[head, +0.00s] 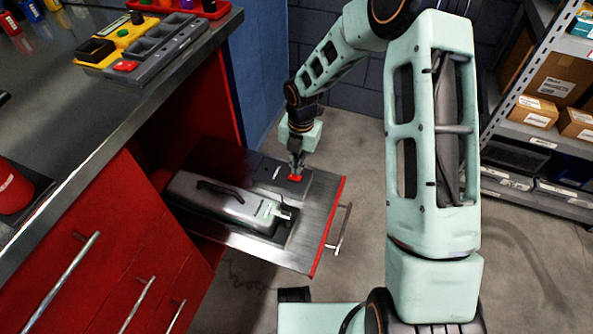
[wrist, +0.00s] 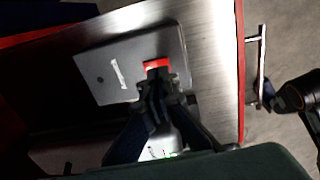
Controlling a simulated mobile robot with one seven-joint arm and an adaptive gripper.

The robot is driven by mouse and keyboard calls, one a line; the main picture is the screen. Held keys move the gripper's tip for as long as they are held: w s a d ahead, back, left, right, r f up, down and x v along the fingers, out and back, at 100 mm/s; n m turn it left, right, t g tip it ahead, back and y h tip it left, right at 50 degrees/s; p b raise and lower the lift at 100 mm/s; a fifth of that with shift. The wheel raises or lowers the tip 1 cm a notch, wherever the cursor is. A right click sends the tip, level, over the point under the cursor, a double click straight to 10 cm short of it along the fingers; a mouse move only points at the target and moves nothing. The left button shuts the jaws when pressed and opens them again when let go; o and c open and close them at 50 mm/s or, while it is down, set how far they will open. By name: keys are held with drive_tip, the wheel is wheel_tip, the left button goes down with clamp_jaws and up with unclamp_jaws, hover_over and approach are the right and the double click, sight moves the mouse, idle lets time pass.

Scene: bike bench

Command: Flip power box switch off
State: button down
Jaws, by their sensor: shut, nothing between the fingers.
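The power box (head: 262,172) is a flat dark grey plate on the pulled-out shelf, and it shows as a grey plate with a pale label in the wrist view (wrist: 110,62). Its red switch (head: 295,178) sits near the plate's right end; it also shows in the wrist view (wrist: 156,65). My gripper (head: 296,166) is shut and empty, with its fingertips (wrist: 157,80) right at the switch, pointing down. The fingertips cover part of the switch. I cannot tell whether they touch it or which way the switch is tipped.
The pulled-out drawer (head: 322,230) has a red front edge and a metal handle (head: 340,229). A long grey metal case (head: 228,201) lies in it beside the plate. The workbench (head: 85,115) is at left, and shelving with boxes (head: 535,112) stands at right.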

sight(299, 178)
wheel_tip(299, 178, up, 9)
drive_tip(key=shift+s+d+r, duration=0.15)
drive_tip(key=shift+d, duration=0.15)
idle(0.4)
